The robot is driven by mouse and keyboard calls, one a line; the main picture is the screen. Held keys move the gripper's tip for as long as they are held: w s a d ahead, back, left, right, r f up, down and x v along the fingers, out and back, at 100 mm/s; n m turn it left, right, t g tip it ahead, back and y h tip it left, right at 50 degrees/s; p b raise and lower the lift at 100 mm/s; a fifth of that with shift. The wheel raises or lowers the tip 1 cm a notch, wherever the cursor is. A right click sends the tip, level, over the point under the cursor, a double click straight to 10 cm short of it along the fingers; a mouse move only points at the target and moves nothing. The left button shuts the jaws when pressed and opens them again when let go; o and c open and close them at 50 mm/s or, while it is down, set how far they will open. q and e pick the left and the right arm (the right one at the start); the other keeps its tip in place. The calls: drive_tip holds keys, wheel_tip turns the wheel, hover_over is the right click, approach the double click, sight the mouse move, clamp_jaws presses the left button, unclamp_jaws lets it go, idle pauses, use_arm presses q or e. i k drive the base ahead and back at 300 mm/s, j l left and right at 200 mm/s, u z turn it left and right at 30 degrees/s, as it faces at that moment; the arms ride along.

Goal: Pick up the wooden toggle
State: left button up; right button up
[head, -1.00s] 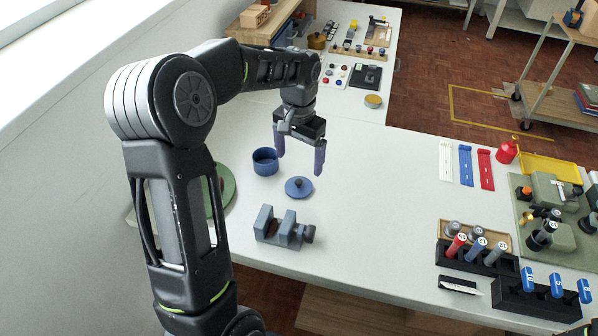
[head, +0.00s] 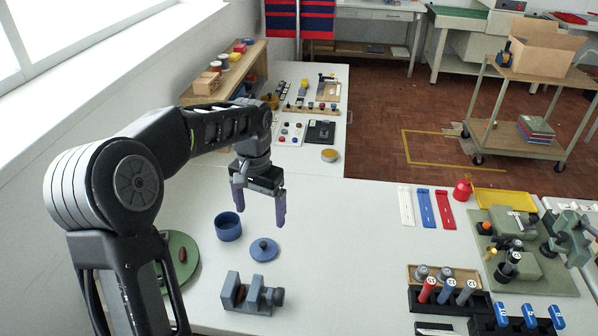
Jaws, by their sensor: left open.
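A small brown, elongated piece that looks like the wooden toggle (head: 182,255) lies on a round green disc (head: 190,272) at the left. My left forearm partly covers the disc. My left gripper (head: 260,217) has two purple fingers spread apart, pointing down, with nothing between them. It hangs above the table behind the blue lid, up and to the right of the brown piece and well apart from it. My right gripper does not show.
A blue pot (head: 228,228), a blue lid (head: 264,250) and a grey vise (head: 250,293) stand near the disc. White, blue and red slotted strips (head: 426,208) lie further right. Racks with labelled cylinders (head: 448,290) stand at the front right. The table's middle is clear.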

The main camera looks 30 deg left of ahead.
sight(240, 293)
drive_tip(key=k, duration=1)
